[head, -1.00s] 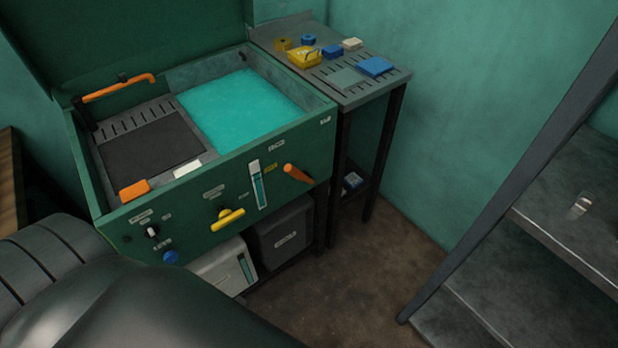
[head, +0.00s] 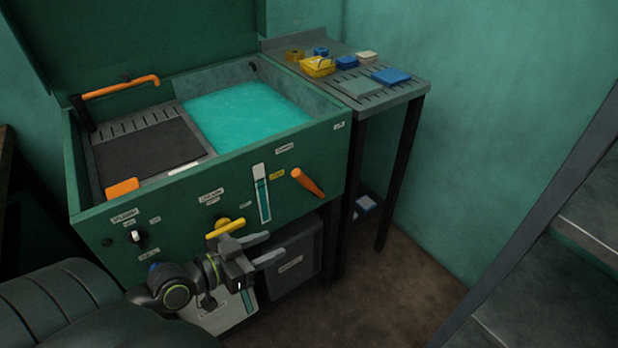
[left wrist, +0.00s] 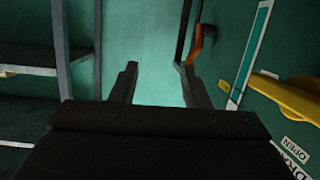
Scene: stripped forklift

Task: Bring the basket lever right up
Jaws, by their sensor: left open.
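An orange lever (head: 308,184) sticks out from the right part of the green tank's front panel. It points down to the right in the head view. The orange lever also shows in the left wrist view (left wrist: 203,42), ahead of the right finger. My left gripper (head: 277,247) is open and empty in front of the panel, below and left of the lever and apart from it. Its two fingers also show in the left wrist view (left wrist: 160,82). Another orange handle (head: 120,88) sits on a bar at the tank's back left. My right gripper is not in view.
A yellow valve handle (head: 226,228) is on the panel close above my left gripper. The green tank (head: 230,185) holds turquoise liquid (head: 245,112). A side table (head: 395,97) with small yellow and blue items stands right. A dark shelf frame (head: 535,215) is at far right.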

